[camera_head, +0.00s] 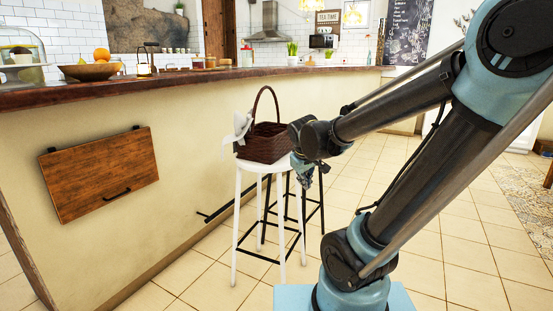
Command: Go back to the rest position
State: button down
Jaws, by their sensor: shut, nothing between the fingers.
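My gripper (308,177) hangs at the end of my arm, in front of the right side of a dark brown wicker basket. It is small and dark here, with its fingers together and nothing seen in them. The basket (262,147) stands upright on a white stool, with its tall handle arching up and a white cloth bow (238,133) on its left side. The gripper overlaps the basket's right edge in the picture; I cannot tell whether they touch.
The white stool (240,215) stands beside a cream counter wall with a wooden top (200,79). A fruit bowl (90,71), a lantern (143,66) and jars stand on the counter. A folded wooden panel (100,172) is on the wall. Tiled floor (440,220) lies open at right.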

jog(key=s+d+f+m+g, duration=0.1)
jog(key=s+d+f+m, duration=0.1)
jog(key=s, duration=0.4)
jog(key=s+d+f+m+g, duration=0.1)
jog(key=s+d+f+m, duration=0.1)
jog(key=s+d, duration=0.2)
jog(key=s+d+f+m+g+y, duration=0.1)
jog(key=s+d+f+m, duration=0.1)
jog(key=s, duration=0.6)
jog(key=shift+s+d+f, duration=0.15)
jog(key=shift+d+f, duration=0.2)
jog(key=shift+d, duration=0.15)
